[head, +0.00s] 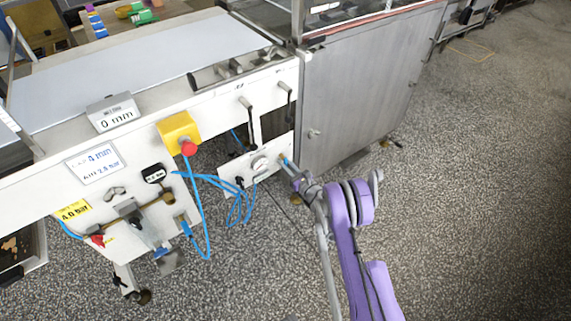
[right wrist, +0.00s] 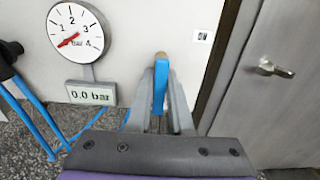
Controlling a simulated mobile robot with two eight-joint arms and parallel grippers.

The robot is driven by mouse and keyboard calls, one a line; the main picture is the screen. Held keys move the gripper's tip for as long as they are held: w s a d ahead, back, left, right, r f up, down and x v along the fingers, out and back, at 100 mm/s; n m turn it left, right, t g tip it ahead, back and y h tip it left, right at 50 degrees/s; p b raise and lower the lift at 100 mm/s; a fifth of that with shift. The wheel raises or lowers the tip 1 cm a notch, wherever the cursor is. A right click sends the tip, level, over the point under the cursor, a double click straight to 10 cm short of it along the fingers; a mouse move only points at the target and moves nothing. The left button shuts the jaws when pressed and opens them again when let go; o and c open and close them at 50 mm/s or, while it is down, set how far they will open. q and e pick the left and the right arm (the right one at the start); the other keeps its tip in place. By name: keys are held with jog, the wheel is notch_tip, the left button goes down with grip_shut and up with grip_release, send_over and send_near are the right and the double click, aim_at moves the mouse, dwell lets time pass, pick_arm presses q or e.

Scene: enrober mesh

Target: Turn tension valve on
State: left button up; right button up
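The tension valve's blue handle (right wrist: 160,85) stands upright in the right wrist view, on the white panel. In the head view its blue tip (head: 284,160) shows at the panel's right end. My right gripper (right wrist: 161,95) has one finger on each side of the handle, and the handle fills the narrow gap between them. It also shows in the head view (head: 290,167), small and partly hidden by its own wrist. A round gauge (right wrist: 75,30) has its red needle near the bottom left, and the display (right wrist: 91,94) below reads 0.0 bar. My left gripper is not in view.
A grey metal cabinet (head: 352,100) stands right beside the valve panel, with a door handle (right wrist: 275,69) facing out. Loose blue hoses (head: 238,198) hang left of the valve. A yellow box with a red button (head: 188,148) sits on the conveyor side. The floor at right is clear.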

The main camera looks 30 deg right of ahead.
grip_shut()
jog(key=shift+d+n, duration=0.1)
jog(key=shift+n, duration=0.3)
jog(key=n, duration=0.1)
jog(key=n+b, duration=0.1)
jog(key=n, duration=0.1)
jog(key=shift+d, duration=0.25)
jog(key=n, duration=0.3)
jog(key=n+b, duration=0.1)
jog(key=n, duration=0.2)
jog(key=d+r+n+b, duration=0.1)
jog(key=n, duration=0.2)
jog(key=shift+w+d, duration=0.1)
jog(key=shift+d+r+n+b, duration=0.1)
jog(key=shift+r+n+b, duration=0.15)
jog(key=shift+n, duration=1.05)
jog(key=shift+r+n+b, duration=0.25)
jog(key=shift+n, duration=1.05)
jog(key=o, duration=0.6)
grip_release()
jog(key=shift+c, duration=0.2)
